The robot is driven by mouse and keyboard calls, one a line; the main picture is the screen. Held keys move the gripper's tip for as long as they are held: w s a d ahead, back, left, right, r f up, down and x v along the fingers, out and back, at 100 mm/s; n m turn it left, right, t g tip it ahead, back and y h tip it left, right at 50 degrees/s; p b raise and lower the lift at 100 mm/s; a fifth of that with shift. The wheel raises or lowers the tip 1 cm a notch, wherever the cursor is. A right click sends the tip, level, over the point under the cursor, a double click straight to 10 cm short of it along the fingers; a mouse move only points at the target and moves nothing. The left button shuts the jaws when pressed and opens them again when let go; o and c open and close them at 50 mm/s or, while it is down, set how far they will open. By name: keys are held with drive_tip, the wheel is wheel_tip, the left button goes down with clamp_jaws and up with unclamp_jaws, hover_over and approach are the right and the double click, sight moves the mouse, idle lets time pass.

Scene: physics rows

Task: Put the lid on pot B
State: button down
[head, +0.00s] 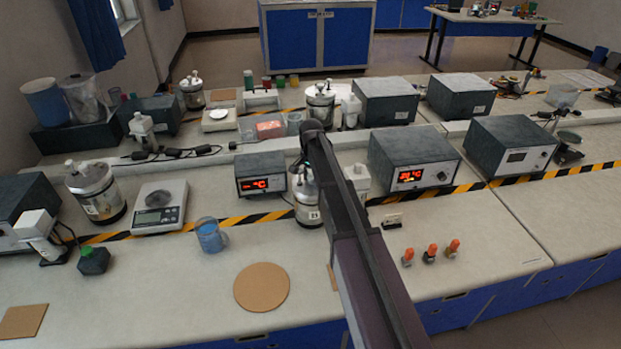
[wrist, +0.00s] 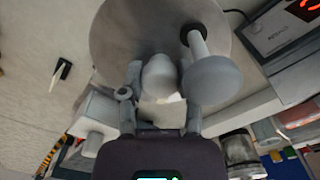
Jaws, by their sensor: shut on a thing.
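In the wrist view, my gripper (wrist: 161,92) is shut on the rounded grey knob (wrist: 158,74) of a round grey lid (wrist: 120,38). A post with a pale round end (wrist: 212,78) stands beside the knob. The lid fills the view beyond my fingers and hides what is under it. In the head view, a metal pot (head: 306,214) with a label stands mid-bench, partly behind my arm. My arm hides the gripper there. I cannot read the label clearly or tell whether the lid rests fully on the pot.
A box with a red display (head: 260,174) stands left of the pot, and a white device (head: 357,178) stands right. Another lidded pot (head: 96,192), a scale (head: 160,207) and a blue beaker (head: 211,236) are left. A cork disc (head: 261,287) lies in front.

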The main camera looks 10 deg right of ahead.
drive_tip(key=shift+c, duration=1.2)
unclamp_jaws()
drive_tip(key=shift+r, duration=0.2)
drive_tip(key=shift+r+p, duration=3.85)
drive_tip(key=shift+p, duration=0.15)
drive_tip(key=s+f+n+b, duration=0.2)
drive_tip(key=s+n, duration=0.2)
drive_tip(key=s, duration=1)
drive_tip(key=s+f+n+b, duration=0.3)
drive_tip(key=s+n, duration=0.2)
drive_tip(key=s, duration=1)
